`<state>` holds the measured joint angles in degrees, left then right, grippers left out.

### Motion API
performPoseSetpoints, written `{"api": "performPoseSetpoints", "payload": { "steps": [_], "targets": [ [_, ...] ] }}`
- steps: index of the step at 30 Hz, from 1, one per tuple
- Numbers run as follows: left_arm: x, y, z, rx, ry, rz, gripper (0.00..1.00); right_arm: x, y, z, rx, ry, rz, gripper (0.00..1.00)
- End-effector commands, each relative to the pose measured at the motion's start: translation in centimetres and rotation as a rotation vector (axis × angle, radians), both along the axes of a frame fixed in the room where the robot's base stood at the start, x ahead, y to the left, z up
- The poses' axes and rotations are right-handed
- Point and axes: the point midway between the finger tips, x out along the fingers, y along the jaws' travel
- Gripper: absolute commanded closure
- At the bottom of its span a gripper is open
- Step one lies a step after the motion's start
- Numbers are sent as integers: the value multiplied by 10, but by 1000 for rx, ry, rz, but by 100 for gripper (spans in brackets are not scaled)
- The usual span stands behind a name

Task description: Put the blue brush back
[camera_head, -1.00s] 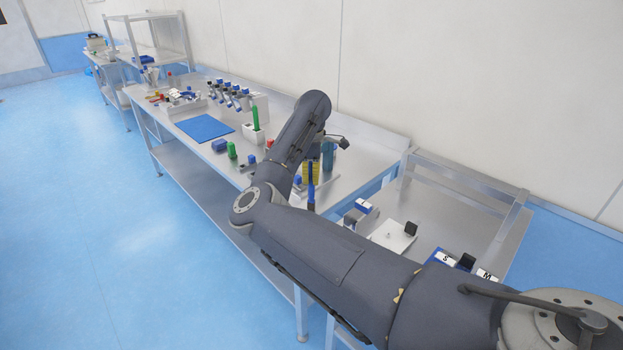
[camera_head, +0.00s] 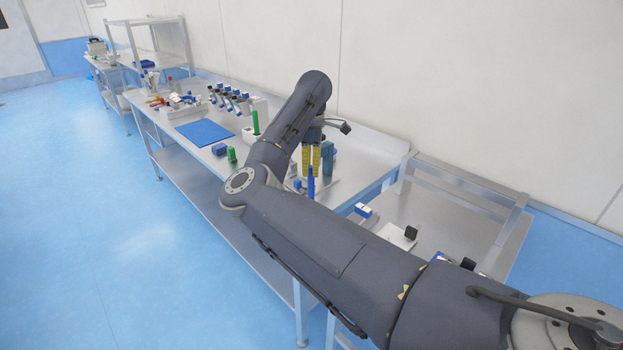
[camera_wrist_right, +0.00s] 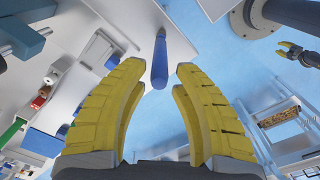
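The blue brush (camera_head: 311,183) stands roughly upright near the right end of the long metal table; my arm hides its lower part. It also shows in the right wrist view (camera_wrist_right: 160,62), beyond and between the fingertips, apart from both. My right gripper (camera_head: 311,157) has yellow fingers and is just behind and above the brush in the head view. In the right wrist view the right gripper (camera_wrist_right: 155,75) is open and empty.
A teal block (camera_head: 328,158) stands close to the right gripper. A green-handled tool (camera_head: 255,122) stands in a white holder to the left. A blue mat (camera_head: 204,130) lies farther left. A lower side table (camera_head: 440,215) is at the right. My right arm covers the table's front.

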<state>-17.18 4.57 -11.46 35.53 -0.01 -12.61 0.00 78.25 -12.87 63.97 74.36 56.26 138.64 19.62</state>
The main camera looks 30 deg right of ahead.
Motion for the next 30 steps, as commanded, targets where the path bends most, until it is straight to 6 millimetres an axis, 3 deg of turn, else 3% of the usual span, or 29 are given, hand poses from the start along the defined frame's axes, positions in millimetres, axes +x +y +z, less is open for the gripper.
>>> {"api": "performPoseSetpoints", "payload": {
  "steps": [6, 12, 19, 30],
  "targets": [
    [0, 0, 0, 0, 0, 0, 65, 0, 0, 35, 0, -1, 1, 73],
    [0, 0, 0, 0, 0, 0, 65, -1, 0, 53, 1, 0, 0, 73],
    [0, 0, 0, 0, 0, 0, 65, -1, 0, 61, 1, 0, 0, 73],
    [0, 0, 0, 0, 0, 0, 65, -3, -4, 57, -28, 15, 15, 73]
  ]
}}
